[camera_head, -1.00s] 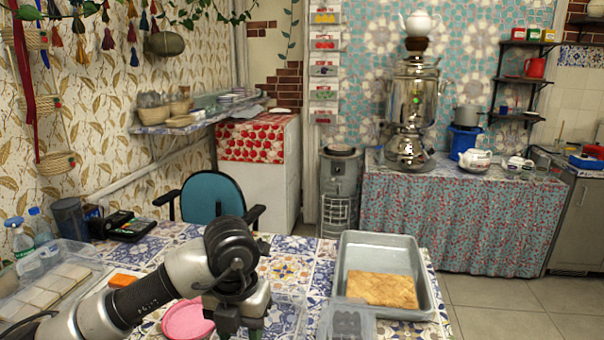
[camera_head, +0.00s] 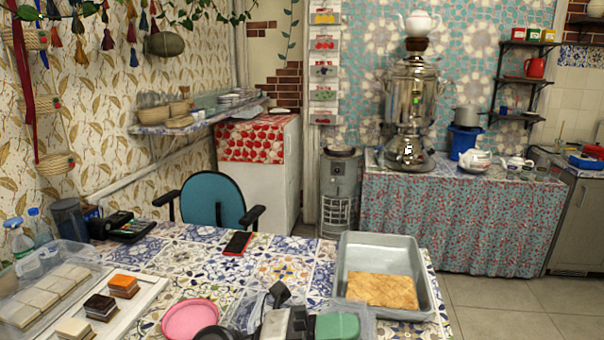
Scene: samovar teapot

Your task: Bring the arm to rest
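The left arm that stood over the table is out of the way, and neither of my grippers can be made out. A dark round shape (camera_head: 213,334) is cut by the bottom edge, and I cannot tell what it is. The tiled table (camera_head: 190,257) is largely uncovered. A pink plate (camera_head: 190,319) lies at the front. Right of it are black and grey items (camera_head: 284,322) and a green item (camera_head: 338,326) beside or in clear containers, partly cut off.
A grey baking tray (camera_head: 429,297) with a flat pastry (camera_head: 382,290) stands at the table's right. A white tray (camera_head: 141,298) with small cakes is at the left. A red-black phone (camera_head: 237,243) lies mid-table. A teal chair (camera_head: 214,201) stands behind. The samovar (camera_head: 413,110) is farther back.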

